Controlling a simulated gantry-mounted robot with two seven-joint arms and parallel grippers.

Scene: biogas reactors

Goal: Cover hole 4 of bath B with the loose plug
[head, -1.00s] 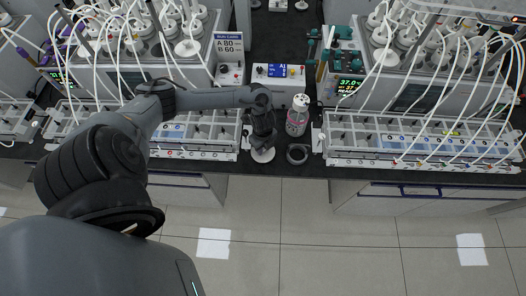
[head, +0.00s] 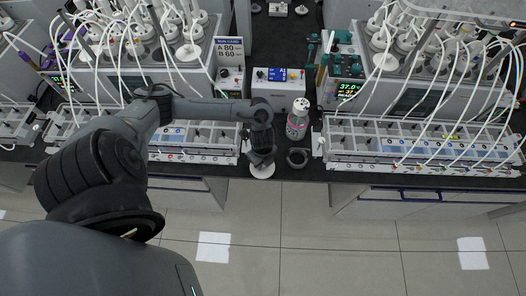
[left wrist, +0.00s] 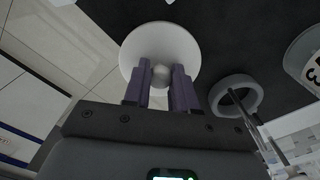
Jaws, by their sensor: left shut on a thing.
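The loose plug is a white round disc with a small knob; it shows in the head view (head: 262,171) and in the left wrist view (left wrist: 160,50). My left gripper (head: 262,157) is shut on its knob, with purple fingers (left wrist: 161,92) on both sides. The plug is at the bench's front edge. Two baths with several white-capped bottles stand at the back, one on the left (head: 130,75) and one on the right (head: 385,95). I cannot read which is bath B or make out hole 4. My right gripper is not in view.
A control box (head: 279,75) is behind. Racks of compartments (head: 195,140) (head: 410,140) and white tubes flank the narrow bench gap. The floor in front is clear.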

